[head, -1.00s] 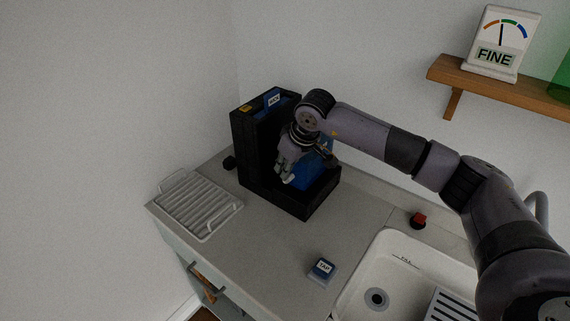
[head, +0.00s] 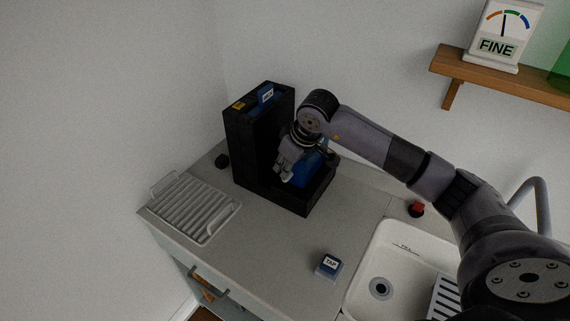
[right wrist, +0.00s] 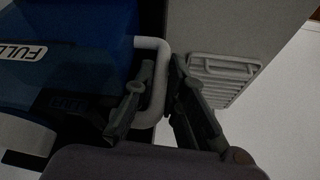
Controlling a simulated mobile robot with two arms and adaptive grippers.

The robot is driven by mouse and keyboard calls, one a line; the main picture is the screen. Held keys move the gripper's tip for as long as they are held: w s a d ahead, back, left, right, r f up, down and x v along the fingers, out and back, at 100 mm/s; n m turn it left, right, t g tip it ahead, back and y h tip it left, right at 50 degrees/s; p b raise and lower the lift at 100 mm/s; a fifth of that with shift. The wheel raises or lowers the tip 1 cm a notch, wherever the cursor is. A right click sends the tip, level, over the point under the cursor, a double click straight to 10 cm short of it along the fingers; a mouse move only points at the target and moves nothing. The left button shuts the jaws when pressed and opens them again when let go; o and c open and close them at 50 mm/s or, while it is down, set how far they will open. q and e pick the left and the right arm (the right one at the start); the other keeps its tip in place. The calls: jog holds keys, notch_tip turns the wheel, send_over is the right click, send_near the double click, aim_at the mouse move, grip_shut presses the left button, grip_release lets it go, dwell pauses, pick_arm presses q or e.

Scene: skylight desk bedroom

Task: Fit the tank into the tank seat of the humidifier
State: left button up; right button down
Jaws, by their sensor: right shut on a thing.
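The humidifier (head: 246,150) is a tall black unit with a low black base, standing at the back of the counter. The blue tank (head: 308,168) is at the open front of the unit, over its base, partly hidden by my right gripper. In the right wrist view the tank (right wrist: 95,60) shows a FULL label and a white handle (right wrist: 160,85). My right gripper (head: 284,176) is shut on this handle, with a finger on each side of it (right wrist: 155,112). The tank seat is hidden, so I cannot tell if the tank touches it. My left gripper is not in view.
A ribbed white rack (head: 190,207) lies left of the humidifier. A small block marked TAP (head: 328,264) sits on the front counter beside the sink (head: 365,265). A red-topped knob (head: 416,209) is behind the sink. A shelf (head: 500,77) holds a FINE gauge (head: 502,38).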

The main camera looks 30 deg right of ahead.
jog(key=shift+w+f+b, duration=0.15)
jog(key=shift+f+b, duration=0.25)
jog(key=shift+f, duration=0.75)
jog(key=shift+b, duration=0.4)
jog(key=shift+f+b, duration=0.3)
jog(key=shift+b, duration=0.05)
dwell(0.8)
jog(key=c, duration=1.6)
grip_release()
jog(key=shift+s, duration=0.2)
jog(key=shift+o, duration=0.2)
jog(key=shift+s+f, duration=0.15)
jog(key=shift+f, duration=0.2)
jog(key=v, duration=1.2)
jog(key=shift+r, duration=0.3)
